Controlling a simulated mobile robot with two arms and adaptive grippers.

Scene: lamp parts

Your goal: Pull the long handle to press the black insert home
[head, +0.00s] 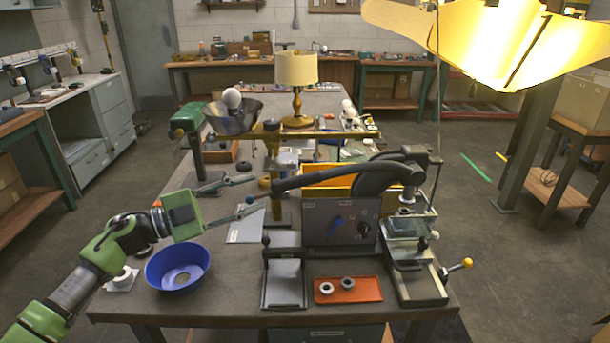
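My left gripper (256,192) is green with two grey fingers spread apart. It is open and empty above the left part of the bench, left of the grey control box. A bench press (418,287) stands at the right end of the bench. A thick dark curved handle (325,178) reaches left from the press, over the control box; its near end is close to my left fingertips, and I cannot tell whether they touch. A short lever with a yellow knob (466,263) sticks out at the press's right. I cannot clearly make out the black insert. My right gripper is not in view.
The control box (345,222) stands behind the tray. A brass lamp (297,85) is farther back. A bright yellow shade (500,40) hangs upper right.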

